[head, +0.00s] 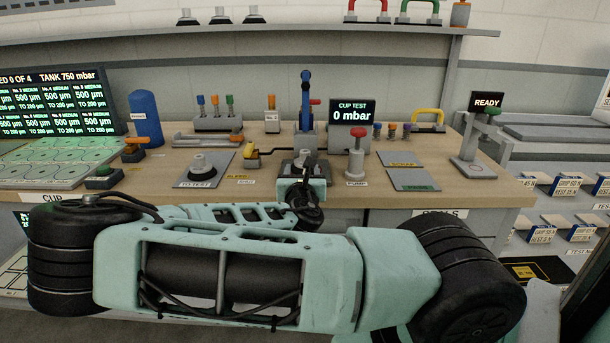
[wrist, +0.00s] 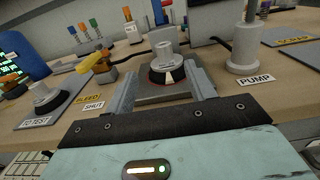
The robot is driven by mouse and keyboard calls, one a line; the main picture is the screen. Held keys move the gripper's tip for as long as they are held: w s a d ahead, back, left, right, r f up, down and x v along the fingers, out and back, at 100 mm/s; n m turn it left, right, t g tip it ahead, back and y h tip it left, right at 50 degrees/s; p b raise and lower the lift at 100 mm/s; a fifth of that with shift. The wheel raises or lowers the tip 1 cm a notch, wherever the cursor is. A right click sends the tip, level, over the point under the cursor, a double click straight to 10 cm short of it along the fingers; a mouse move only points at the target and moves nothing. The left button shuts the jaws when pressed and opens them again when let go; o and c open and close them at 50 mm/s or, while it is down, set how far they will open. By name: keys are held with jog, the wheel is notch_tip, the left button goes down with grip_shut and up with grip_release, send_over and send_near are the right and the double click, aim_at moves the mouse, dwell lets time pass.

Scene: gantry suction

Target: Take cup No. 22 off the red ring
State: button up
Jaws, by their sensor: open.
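A grey cup with a dark base (wrist: 166,66) stands upright on a small test plate in the wrist view. A dark reddish band shows around its foot; any number on it is too small to read. My gripper (wrist: 165,88) is open, with one finger on each side of the plate's near part and the cup just ahead between the fingertips. I cannot tell whether the fingers touch it. In the head view my gripper (head: 301,180) is at the bench's front middle and largely hides this cup. A second grey cup (head: 203,163) stands on the TO TEST plate (head: 191,182).
The yellow bleed valve (wrist: 98,62) is close left of my gripper, and the pump post with its red knob (head: 357,137) is close right. A blue-handled lever press (head: 306,105) and the 0 mbar display (head: 351,113) stand behind. The SCRAP plate (head: 402,159) is empty.

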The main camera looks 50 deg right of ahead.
aim_at(303, 154)
jog(key=x, duration=0.8)
jog(key=shift+d, duration=0.15)
jog(key=shift+p+x, duration=0.4)
jog(key=shift+x, duration=2.4)
jog(key=shift+s+d, duration=0.15)
jog(key=shift+s, duration=0.05)
jog(key=c, duration=1.1)
